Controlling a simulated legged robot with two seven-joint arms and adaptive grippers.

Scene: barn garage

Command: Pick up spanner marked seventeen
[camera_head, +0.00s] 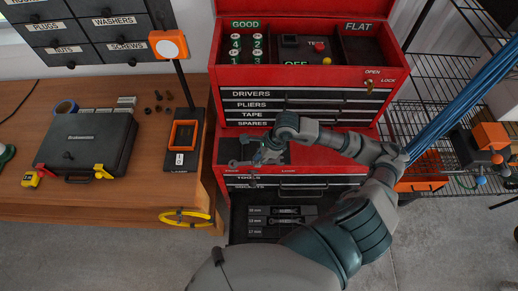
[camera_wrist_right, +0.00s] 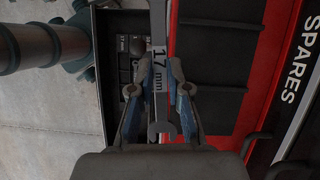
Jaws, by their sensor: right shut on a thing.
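My right gripper (camera_head: 268,150) is in front of the red tool chest (camera_head: 232,155), above its lower part. In the right wrist view, my right gripper (camera_wrist_right: 160,92) is shut on a grey spanner (camera_wrist_right: 158,28) marked "17 mm". The spanner runs lengthwise between the two fingers, its far end past the top edge of that view. In the head view, part of the spanner (camera_head: 240,163) sticks out to the left of the gripper. A drawer below, with labels 10 mm, 13 mm and 17 mm (camera_head: 254,232), holds spanners in its upper rows. My left gripper is not in view.
A wooden bench (camera_head: 100,205) on the left carries a black case (camera_head: 85,142), a lamp stand and a blue tape roll. A wire rack (camera_head: 440,125) with tools stands at the right. Bare floor lies below the bench and right of the chest.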

